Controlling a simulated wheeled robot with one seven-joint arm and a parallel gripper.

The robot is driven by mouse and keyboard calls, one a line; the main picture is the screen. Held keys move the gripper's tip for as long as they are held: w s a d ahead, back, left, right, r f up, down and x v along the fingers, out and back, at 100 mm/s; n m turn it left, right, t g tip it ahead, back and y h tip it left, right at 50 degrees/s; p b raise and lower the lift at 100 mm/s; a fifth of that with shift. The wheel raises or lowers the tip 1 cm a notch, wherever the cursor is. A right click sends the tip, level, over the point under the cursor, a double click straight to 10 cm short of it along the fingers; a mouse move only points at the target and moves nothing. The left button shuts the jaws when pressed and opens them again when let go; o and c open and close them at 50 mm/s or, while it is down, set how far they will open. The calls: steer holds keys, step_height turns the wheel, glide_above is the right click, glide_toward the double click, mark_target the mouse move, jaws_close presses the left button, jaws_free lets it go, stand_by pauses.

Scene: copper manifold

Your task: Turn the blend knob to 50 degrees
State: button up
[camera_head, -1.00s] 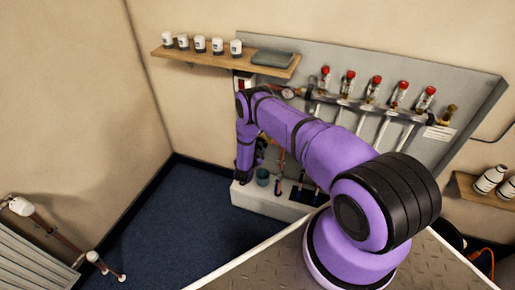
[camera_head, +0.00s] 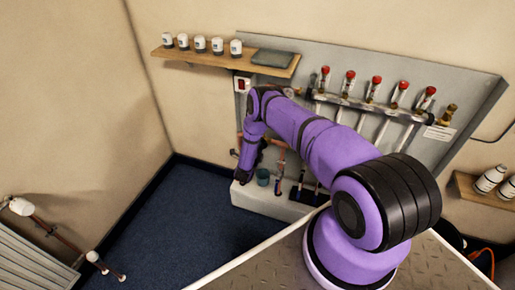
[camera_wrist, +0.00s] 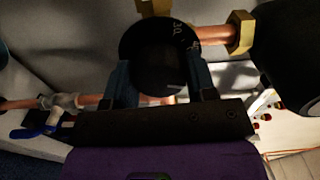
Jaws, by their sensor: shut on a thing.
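The blend knob (camera_wrist: 155,45) is a round black knob with small pale marks on its face, at the upper middle of the wrist view. My gripper (camera_wrist: 160,66) has one dark blue finger on each side of it and is shut on it. The knob's scale cannot be read, so its angle cannot be told.
A copper pipe with a brass nut (camera_wrist: 240,33) runs right of the knob. A blue-handled valve (camera_wrist: 40,130) is at lower left.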

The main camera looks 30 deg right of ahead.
steer(key=shift+a, duration=0.1)
stand_by(0.3)
steer(key=shift+f, duration=0.1)
steer(key=o, duration=0.9)
steer(key=v, duration=1)
steer(key=shift+s+a, duration=0.3)
